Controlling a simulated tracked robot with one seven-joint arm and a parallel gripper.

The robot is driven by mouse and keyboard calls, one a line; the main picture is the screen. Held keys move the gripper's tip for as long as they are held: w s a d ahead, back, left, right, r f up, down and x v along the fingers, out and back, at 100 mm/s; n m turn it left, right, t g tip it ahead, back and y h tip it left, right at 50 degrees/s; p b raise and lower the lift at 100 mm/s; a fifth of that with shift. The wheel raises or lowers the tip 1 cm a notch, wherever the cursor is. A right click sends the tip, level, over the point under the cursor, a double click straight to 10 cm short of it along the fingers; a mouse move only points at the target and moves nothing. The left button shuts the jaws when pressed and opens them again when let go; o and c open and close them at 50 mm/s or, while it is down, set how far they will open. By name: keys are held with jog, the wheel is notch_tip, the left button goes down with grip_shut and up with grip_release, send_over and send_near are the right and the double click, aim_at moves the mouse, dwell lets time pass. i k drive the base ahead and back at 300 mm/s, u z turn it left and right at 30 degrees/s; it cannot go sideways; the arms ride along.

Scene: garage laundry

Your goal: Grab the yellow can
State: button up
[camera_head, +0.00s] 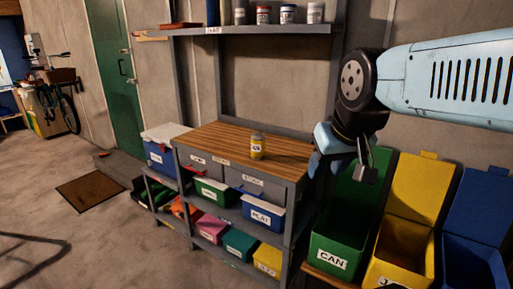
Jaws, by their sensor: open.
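The yellow can (257,146) stands upright on the wooden top of the workbench (215,138), near its right end. My gripper (352,172) hangs to the right of the bench top, in front of the wall and above the green bin. It is open, apart from the can, and the can is to its left in the picture. I see nothing held in it, though its fingers are small and partly dark here.
A shelf (260,30) with several small cans hangs over the bench. Boxes fill the shelves below the top. Open green (338,240), yellow (402,250) and blue (470,262) bins stand at right. A doormat (91,191) lies on the left floor. The bench top around the can is clear.

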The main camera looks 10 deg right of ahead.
aim_at(258, 139)
jog(key=u, duration=0.05)
jog(key=i, duration=1.05)
jog(key=z, duration=3.15)
jog(key=k, duration=2)
